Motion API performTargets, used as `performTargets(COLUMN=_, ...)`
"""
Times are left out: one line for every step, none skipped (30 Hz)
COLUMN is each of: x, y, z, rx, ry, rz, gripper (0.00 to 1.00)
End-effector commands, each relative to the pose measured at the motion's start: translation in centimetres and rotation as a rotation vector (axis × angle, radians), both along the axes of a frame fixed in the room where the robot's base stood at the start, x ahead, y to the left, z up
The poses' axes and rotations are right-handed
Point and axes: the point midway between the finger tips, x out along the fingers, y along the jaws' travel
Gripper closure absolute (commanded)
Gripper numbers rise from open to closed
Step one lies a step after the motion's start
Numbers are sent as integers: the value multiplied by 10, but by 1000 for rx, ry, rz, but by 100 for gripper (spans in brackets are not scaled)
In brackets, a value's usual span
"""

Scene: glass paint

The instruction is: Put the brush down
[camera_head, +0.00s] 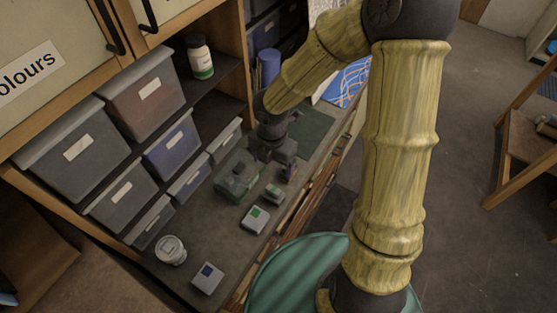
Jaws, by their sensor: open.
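My gripper (273,155) is open and hangs low over the dark shelf top, between the clear box and the green mat. I cannot make out the brush for certain. It may be hidden by my gripper or arm, or too small to tell. A small dark upright thing (290,172) stands just below my gripper's right side, and I cannot tell what it is. A clear greenish glass box (237,180) sits just left of and below the gripper.
Small pale boxes with green labels (255,219) and one with a blue label (207,278) lie nearer. Labelled bins (77,147) line the left. A dark green mat (312,128) lies behind my gripper.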

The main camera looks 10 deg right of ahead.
Motion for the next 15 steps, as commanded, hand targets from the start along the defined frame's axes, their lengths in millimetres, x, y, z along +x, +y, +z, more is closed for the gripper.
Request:
performTargets(x=-1, y=-2, z=1, rx=-4, ry=-2, rz=-28, gripper=19)
performTargets(x=-2, y=-4, z=2, rx=-7, ry=-2, rz=-57, gripper=19)
performTargets(x=-3, y=-8, z=4, rx=-11, ry=-4, rz=-111, gripper=19)
performTargets(x=-4, y=-11, z=5, rx=-15, ry=-6, rz=-164, gripper=19)
performTargets(x=-6, y=-16, z=7, rx=-20, ry=-10, rz=-229, gripper=19)
performTargets(x=-9, y=-22, z=10, rx=-26, ry=-15, rz=-331, gripper=19)
performTargets(x=-11, y=-28, z=13, rx=-30, ry=-20, rz=-417, gripper=19)
performTargets(x=-13, y=-33, z=16, rx=-31, ry=-27, rz=-510, gripper=19)
performTargets(x=-16, y=-41, z=21, rx=-31, ry=-38, rz=-644, gripper=19)
performTargets(x=-18, y=-46, z=24, rx=-30, ry=-46, rz=-748, gripper=19)
performTargets(x=-21, y=-52, z=28, rx=-27, ry=-56, rz=-852, gripper=19)
performTargets(x=-24, y=-59, z=33, rx=-17, ry=-69, rz=-991, gripper=19)
performTargets(x=-26, y=-64, z=37, rx=-9, ry=-78, rz=-1096, gripper=19)
performTargets(x=-29, y=-69, z=40, rx=0, ry=-85, rz=-1201, gripper=19)
performTargets(x=-32, y=-75, z=46, rx=18, ry=-98, rz=-1341, gripper=19)
